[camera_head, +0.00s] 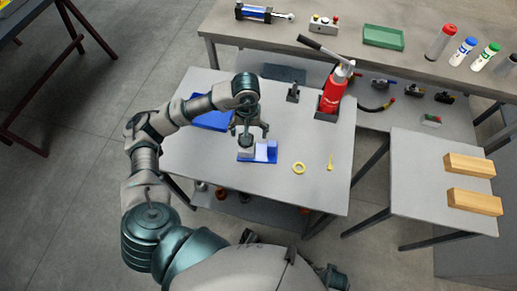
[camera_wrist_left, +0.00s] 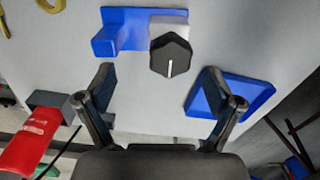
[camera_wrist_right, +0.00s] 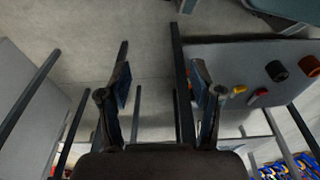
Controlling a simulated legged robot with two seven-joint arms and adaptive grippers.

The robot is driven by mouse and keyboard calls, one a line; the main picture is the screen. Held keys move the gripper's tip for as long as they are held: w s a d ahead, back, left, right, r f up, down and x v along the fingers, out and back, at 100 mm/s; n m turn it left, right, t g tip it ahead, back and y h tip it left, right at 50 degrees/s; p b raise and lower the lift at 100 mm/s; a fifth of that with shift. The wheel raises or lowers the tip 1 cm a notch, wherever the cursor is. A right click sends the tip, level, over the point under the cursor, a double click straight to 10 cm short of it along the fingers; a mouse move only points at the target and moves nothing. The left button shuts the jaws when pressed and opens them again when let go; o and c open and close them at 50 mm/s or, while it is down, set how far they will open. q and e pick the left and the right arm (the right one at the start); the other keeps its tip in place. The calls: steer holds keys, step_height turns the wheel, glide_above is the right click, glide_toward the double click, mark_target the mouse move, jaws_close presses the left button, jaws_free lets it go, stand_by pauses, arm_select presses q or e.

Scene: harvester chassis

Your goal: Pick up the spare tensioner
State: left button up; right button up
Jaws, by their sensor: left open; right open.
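A blue fixture (camera_head: 270,152) lies on the grey table (camera_head: 205,165). In the left wrist view the fixture (camera_wrist_left: 127,18) has a grey block (camera_wrist_left: 170,25) on it, with a dark six-sided knob (camera_wrist_left: 171,57) bearing a white line. This knobbed piece may be the spare tensioner; I cannot tell for sure. My left gripper (camera_head: 252,132) is open and empty above the fixture. Its fingers (camera_wrist_left: 158,90) are spread just short of the knob in its wrist view. My right gripper (camera_wrist_right: 160,88) is open and empty, over floor and table legs.
A blue tray (camera_head: 212,119) lies left of my left gripper. A red bottle jack (camera_head: 331,98) stands at the table's back right. A yellow ring (camera_head: 299,168) and small yellow piece (camera_head: 330,163) lie right of the fixture. A side table holds wooden blocks (camera_head: 470,166).

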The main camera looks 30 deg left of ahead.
arm_select(q)
glide_toward(257, 148)
steer(key=s+a, duration=0.2)
steer(key=shift+s+a+f, duration=0.1)
steer(key=shift+s+a, duration=0.25)
steer(key=shift+s, duration=0.05)
steer(key=shift+a+f, duration=0.3)
steer(key=shift+f, duration=0.3)
steer(key=f, duration=0.2)
steer(key=d+f, duration=0.1)
steer(key=f, duration=0.1)
steer(key=shift+f, duration=0.15)
steer(key=shift+s+a+f, duration=0.1)
steer(key=shift+a, duration=0.35)
steer(key=c, duration=1.5)
steer(key=shift+d, duration=0.1)
steer(key=shift+c, duration=0.4)
